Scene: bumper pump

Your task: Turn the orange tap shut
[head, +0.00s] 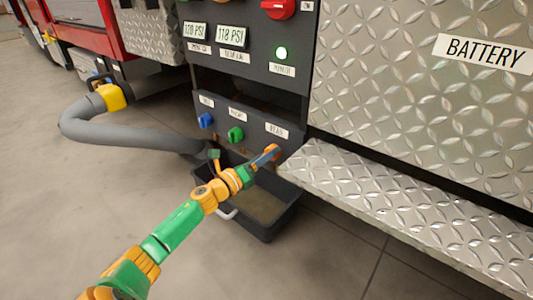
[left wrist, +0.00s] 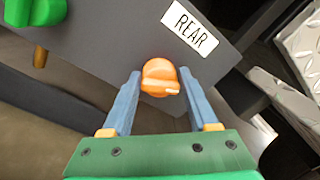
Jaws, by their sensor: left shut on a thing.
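The orange tap (head: 272,151) is at the right end of a row on the dark lower panel. In the left wrist view the orange tap (left wrist: 160,76) is a rounded knob below a label reading REAR, with a small pale mark on its lower right. My left gripper (head: 265,157) reaches it from the lower left. Its two blue fingers lie on either side of the knob, shut on it; the contact itself is hard to see. How far the tap is turned I cannot tell. My right gripper is not in view.
A green tap (head: 235,134) and a blue tap (head: 205,120) sit left of the orange one. A black tub (head: 262,228) stands below on the floor. A metal tread-plate step (head: 400,205) juts out at the right. A grey hose (head: 95,135) curves at the left.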

